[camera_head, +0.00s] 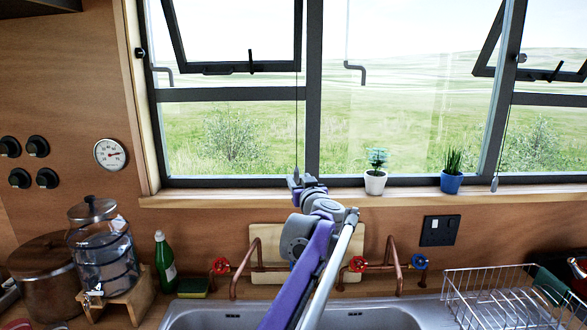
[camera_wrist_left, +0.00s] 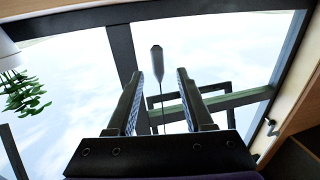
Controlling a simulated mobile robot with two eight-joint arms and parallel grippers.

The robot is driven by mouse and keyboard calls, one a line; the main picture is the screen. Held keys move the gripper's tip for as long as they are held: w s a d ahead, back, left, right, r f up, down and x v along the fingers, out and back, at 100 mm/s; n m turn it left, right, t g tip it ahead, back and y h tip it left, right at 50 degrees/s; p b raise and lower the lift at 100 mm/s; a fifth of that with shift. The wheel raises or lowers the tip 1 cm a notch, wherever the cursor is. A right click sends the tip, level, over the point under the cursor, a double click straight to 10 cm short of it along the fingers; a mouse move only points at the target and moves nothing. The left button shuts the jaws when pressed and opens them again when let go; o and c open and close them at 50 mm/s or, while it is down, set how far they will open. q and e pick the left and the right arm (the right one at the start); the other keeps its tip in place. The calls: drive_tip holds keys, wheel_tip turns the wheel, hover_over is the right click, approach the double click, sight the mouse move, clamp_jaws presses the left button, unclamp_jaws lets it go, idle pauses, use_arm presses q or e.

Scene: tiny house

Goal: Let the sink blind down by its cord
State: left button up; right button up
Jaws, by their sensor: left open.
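In the left wrist view the cord's grey tapered pull (camera_wrist_left: 157,62) lies in the gap between the fingertips of my left gripper (camera_wrist_left: 158,82). The gripper is open, with space on both sides of the pull. The cord runs from the pull toward the palm. How deep the pull sits between the fingers is hard to tell. The blind itself cannot be made out. My right gripper is not in view.
A white-potted plant (camera_head: 375,182) and a blue-potted plant (camera_head: 451,180) stand on the sill (camera_head: 420,196). A second cord pull (camera_head: 494,184) hangs at right. Copper pipes with red taps (camera_head: 358,264), the sink (camera_head: 190,314) and a dish rack (camera_head: 480,300) are below.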

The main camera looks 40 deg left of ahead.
use_arm(q)
drive_tip(key=p+x, duration=0.1)
drive_tip(key=x, duration=0.7)
drive_tip(key=shift+w+d, duration=0.1)
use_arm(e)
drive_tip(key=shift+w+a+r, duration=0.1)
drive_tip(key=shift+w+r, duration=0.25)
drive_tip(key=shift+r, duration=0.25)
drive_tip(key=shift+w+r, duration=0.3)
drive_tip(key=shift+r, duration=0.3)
use_arm(q)
clamp_jaws()
